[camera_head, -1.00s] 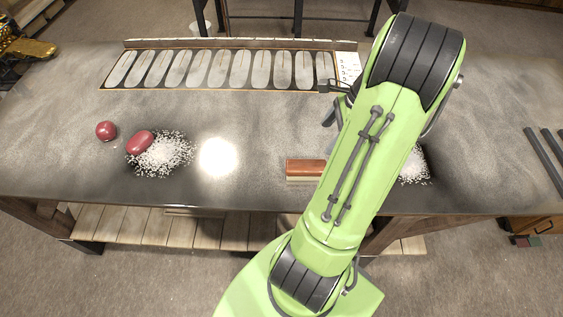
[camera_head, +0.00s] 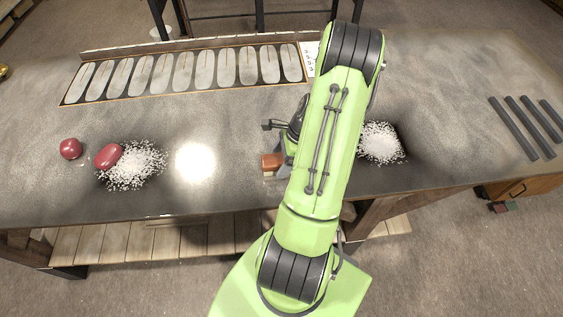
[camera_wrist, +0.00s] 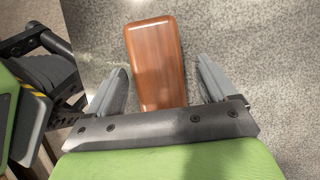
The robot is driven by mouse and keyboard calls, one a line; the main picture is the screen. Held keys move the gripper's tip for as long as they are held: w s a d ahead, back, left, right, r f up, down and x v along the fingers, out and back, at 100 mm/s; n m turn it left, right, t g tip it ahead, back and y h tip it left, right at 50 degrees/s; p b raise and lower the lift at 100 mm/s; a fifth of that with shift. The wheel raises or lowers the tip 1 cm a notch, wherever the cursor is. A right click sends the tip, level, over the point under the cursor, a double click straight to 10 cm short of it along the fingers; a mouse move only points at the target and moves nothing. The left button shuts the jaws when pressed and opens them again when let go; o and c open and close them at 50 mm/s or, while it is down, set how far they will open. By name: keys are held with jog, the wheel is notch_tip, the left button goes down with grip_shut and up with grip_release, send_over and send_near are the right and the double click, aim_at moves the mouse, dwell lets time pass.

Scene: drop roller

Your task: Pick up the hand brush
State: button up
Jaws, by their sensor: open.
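The hand brush (camera_head: 271,162) has a brown wooden back and lies on the grey table near its front edge. In the head view its right part is hidden behind my arm and gripper. In the wrist view the wooden back of the brush (camera_wrist: 155,58) lies between the two grey fingers of my gripper (camera_wrist: 162,70). The fingers are open, one on each side, with a gap visible beside the brush on the right. I cannot tell how far above the table the fingertips are.
White granules lie in a pile on the left (camera_head: 132,165) and in another on the right (camera_head: 381,142). A red ball (camera_head: 70,149) and a red oblong piece (camera_head: 108,155) are at the left. A slotted panel (camera_head: 185,72) runs along the back. Dark bars (camera_head: 520,127) lie at the right.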

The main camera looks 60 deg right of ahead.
jog(key=shift+s, duration=0.1)
jog(key=shift+f, duration=0.2)
dwell(0.4)
jog(key=c, duration=1.1)
notch_tip(320, 180, up, 11)
jog(key=shift+f+p, duration=0.2)
jog(key=shift+p, duration=0.25)
